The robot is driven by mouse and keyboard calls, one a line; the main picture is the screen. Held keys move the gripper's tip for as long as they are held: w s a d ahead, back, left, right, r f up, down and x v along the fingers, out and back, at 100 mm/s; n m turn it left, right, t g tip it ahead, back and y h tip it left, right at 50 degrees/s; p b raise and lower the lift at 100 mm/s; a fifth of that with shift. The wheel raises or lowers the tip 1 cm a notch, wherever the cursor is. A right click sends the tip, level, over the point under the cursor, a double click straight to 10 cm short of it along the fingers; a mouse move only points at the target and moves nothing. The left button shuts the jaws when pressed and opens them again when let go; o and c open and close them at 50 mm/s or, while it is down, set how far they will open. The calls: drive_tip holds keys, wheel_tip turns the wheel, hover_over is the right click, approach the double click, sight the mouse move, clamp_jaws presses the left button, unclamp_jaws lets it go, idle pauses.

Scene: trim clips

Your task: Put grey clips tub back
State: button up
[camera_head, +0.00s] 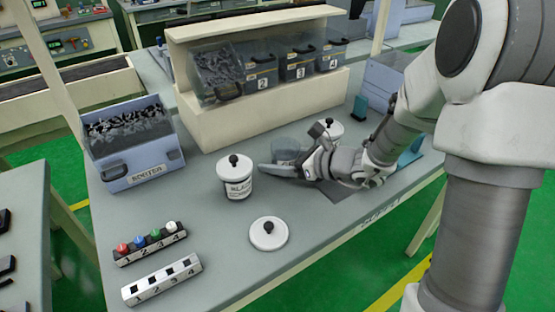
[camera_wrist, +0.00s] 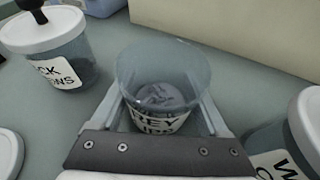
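The grey clips tub (camera_wrist: 160,122) is a clear, lidless cup with a "GREY CLIPS" label, partly cut off by my gripper, and some grey content at the bottom. My gripper (camera_wrist: 167,108) has one finger against each side of it. In the head view the tub (camera_head: 285,149) is between the black-labelled tub and the white-lidded tub, mostly hidden by my gripper (camera_head: 280,167). It looks upright in the wrist view. I cannot tell whether its base touches the table. A loose white lid with a black knob (camera_head: 268,235) lies on the table in front.
The lidded black-labelled tub (camera_head: 237,181) stands left of my gripper and a white-lidded tub (camera_head: 331,128) just behind it. The sorter bin (camera_head: 142,172), numbered bins on a cream shelf (camera_head: 262,118), a coloured-knob strip (camera_head: 150,246) and a slotted strip (camera_head: 161,281) surround the workspace.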

drive_tip(key=shift+o, duration=1.4)
